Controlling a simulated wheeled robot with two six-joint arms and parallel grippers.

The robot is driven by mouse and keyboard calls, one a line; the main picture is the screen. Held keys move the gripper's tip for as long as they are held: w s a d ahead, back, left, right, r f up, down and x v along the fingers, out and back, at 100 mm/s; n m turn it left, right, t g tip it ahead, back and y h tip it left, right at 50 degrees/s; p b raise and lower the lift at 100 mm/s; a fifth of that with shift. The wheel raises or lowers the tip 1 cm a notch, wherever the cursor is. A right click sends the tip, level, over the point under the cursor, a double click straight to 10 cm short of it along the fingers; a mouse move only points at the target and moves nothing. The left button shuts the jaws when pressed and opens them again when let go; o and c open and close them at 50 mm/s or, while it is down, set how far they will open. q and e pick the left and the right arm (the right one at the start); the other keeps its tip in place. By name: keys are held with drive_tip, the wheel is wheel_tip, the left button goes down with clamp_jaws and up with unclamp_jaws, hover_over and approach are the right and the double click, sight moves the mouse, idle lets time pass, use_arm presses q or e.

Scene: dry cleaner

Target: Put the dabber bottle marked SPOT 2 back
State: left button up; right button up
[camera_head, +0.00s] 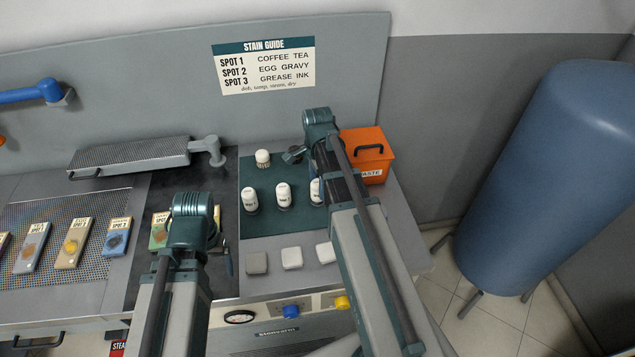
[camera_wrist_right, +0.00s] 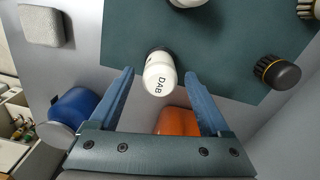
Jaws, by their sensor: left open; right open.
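Three white dabber bottles with dark ends stand in a row on the green mat (camera_head: 262,220) in the head view: a left one (camera_head: 249,199), a middle one (camera_head: 283,194) and a right one (camera_head: 315,188), partly hidden by my right arm. Their numbers are too small to read. In the right wrist view a bottle lettered DAB (camera_wrist_right: 160,78) lies between the spread fingertips of my open right gripper (camera_wrist_right: 159,88); contact is not evident and its number is not visible. My left gripper (camera_head: 208,238) is open at the lower left; its fingers are mostly hidden.
A pale brush (camera_head: 262,158) stands at the mat's back, and a black brush (camera_wrist_right: 277,72) shows in the wrist view. Pads (camera_head: 291,258) line the front. Stain cards (camera_head: 75,243) lie left. A stain guide (camera_head: 264,67) hangs behind.

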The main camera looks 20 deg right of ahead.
use_arm(q)
wheel_tip(320, 180, up, 11)
drive_tip(key=p, duration=1)
use_arm(e)
wheel_tip(320, 180, up, 11)
use_arm(q)
drive_tip(key=shift+f, duration=0.2)
use_arm(e)
drive_tip(key=shift+f, duration=0.2)
use_arm(q)
wheel_tip(320, 180, down, 12)
drive_tip(key=b, duration=1.2)
drive_tip(key=shift+f, duration=0.1)
use_arm(e)
wheel_tip(320, 180, down, 12)
drive_tip(key=shift+f, duration=0.1)
